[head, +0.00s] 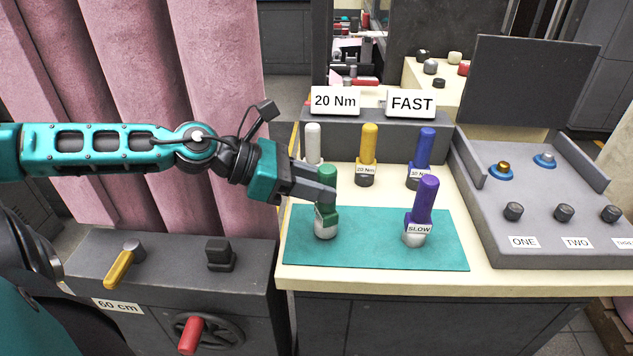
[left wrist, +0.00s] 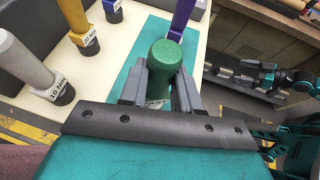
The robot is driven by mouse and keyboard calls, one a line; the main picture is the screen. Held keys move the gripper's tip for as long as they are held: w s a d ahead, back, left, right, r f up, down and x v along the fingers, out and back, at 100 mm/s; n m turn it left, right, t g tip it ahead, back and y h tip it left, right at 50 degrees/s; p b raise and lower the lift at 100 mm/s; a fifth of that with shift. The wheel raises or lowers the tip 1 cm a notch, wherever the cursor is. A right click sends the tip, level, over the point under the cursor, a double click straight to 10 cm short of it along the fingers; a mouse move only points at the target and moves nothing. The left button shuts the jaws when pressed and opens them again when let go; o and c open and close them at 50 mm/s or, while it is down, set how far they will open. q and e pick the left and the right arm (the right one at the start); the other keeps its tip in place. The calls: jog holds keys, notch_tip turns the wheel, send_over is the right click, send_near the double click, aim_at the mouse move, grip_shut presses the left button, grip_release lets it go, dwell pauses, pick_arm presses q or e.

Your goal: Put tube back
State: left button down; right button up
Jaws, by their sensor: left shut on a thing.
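A green tube (head: 326,190) with a whitish base stands about upright at the left of the teal mat (head: 380,257). My left gripper (head: 327,200) is shut around its middle; the tube's top shows between the fingers in the left wrist view (left wrist: 165,58). A purple tube (head: 424,203) labelled SLOW stands on the mat to its right. Behind the mat stand a white tube (head: 313,140), a yellow tube (head: 369,142) labelled 20 Nm and a blue tube (head: 424,150) labelled 30 Nm.
Signs reading 20 Nm (head: 335,101) and FAST (head: 411,103) stand on a dark block (head: 390,128) behind the tubes. A grey tray (head: 530,215) with knobs labelled ONE and TWO is at right. A dark cabinet (head: 180,275) with a yellow lever and red-handled wheel is at left.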

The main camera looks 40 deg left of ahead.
pick_arm(q)
jog(key=shift+f+b, duration=0.4)
jog(key=shift+f, duration=0.05)
jog(key=c, duration=0.7)
grip_release()
jog(key=shift+r+p, duration=0.15)
jog(key=shift+p, duration=0.2)
jog(key=shift+p+v, duration=2.95)
jog(key=shift+v, duration=3.45)
jog(key=shift+s, duration=0.1)
